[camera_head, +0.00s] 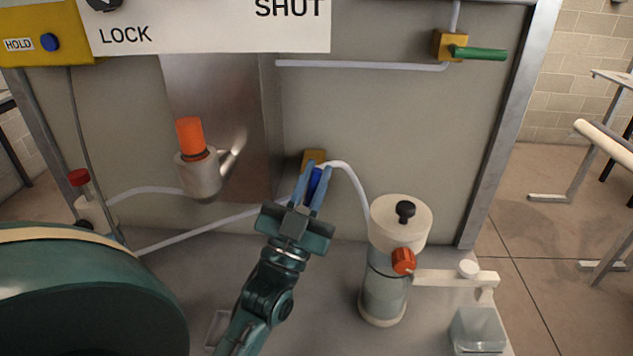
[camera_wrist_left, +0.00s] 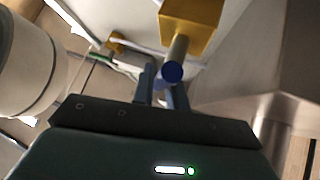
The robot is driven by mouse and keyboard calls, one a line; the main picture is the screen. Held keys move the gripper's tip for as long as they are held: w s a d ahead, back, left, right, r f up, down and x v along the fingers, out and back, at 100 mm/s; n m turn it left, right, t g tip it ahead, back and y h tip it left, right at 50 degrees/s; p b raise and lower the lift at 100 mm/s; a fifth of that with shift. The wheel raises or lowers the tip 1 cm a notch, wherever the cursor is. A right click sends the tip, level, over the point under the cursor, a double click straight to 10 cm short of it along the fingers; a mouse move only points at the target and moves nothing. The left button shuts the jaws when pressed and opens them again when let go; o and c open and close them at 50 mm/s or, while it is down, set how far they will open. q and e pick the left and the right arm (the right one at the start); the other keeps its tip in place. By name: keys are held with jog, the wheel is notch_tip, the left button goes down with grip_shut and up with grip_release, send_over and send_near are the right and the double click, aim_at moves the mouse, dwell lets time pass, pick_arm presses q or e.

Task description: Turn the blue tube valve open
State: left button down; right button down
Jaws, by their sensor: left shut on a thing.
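The blue tube valve has a yellow-brown body (camera_head: 314,157) low on the grey panel and a blue handle (camera_head: 316,182). White tubes run from it to the left and the right. My left gripper (camera_head: 315,185) is shut on the blue handle, with one finger on each side. In the left wrist view the blue handle's end (camera_wrist_left: 172,72) shows between the fingertips, below the yellow valve body (camera_wrist_left: 190,22). The fingers partly hide the handle. My right gripper is in neither view.
A clear cylinder with a white lid (camera_head: 400,222) and a red knob (camera_head: 403,261) stands close to the right. A metal fitting with an orange cap (camera_head: 190,136) is at the left. A yellow valve with a green handle (camera_head: 478,53) is at the upper right.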

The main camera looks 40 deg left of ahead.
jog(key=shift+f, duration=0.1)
pick_arm(q)
jog(key=c, duration=1.4)
grip_release()
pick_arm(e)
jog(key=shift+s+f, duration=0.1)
